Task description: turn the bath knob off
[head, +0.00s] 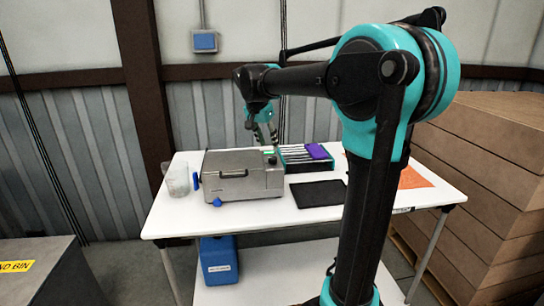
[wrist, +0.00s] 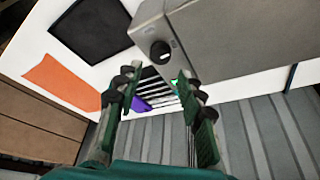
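The bath is a grey metal box (head: 235,174) with a handled lid, standing on the white table. It also shows at the top right of the wrist view (wrist: 225,40). Its black round knob (wrist: 160,51) with a white mark is on the face turned to the wrist camera, and looks small and dark at the bath's right end in the head view (head: 272,160). My gripper (wrist: 160,82) is open, with nothing between its fingers. The knob appears beyond the fingertips, apart from them. In the head view my gripper (head: 265,135) is by the bath's back right corner.
A rack (head: 296,155) with a purple item (head: 316,151) stands right of the bath, close to my gripper. A black mat (head: 320,193) and an orange sheet (head: 412,178) lie flat. A beaker (head: 177,179) stands left. Stacked cartons (head: 480,170) are beyond the table's right side.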

